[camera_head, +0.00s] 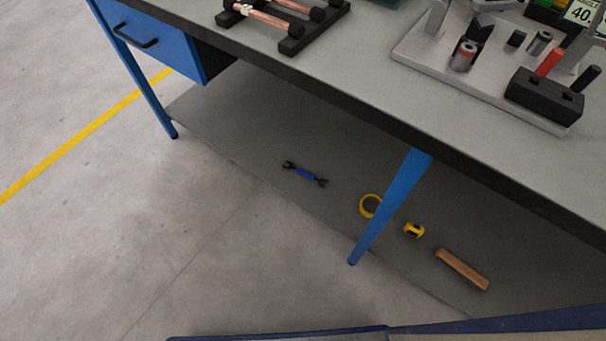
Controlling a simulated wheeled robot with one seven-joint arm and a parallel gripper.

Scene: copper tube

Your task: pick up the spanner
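The spanner (305,174) has dark open ends and a blue middle. It lies flat on the grey lower shelf (235,135) under the workbench, left of the blue front leg. Nothing covers it in this view. My gripper is not in view, so its place relative to the spanner does not show.
The workbench top (350,65) overhangs the shelf. A blue leg (390,205) stands right of the spanner. A yellow tape roll (370,205), a yellow tape measure (414,230) and a wooden block (462,268) lie further right. The floor (190,230) in front is clear.

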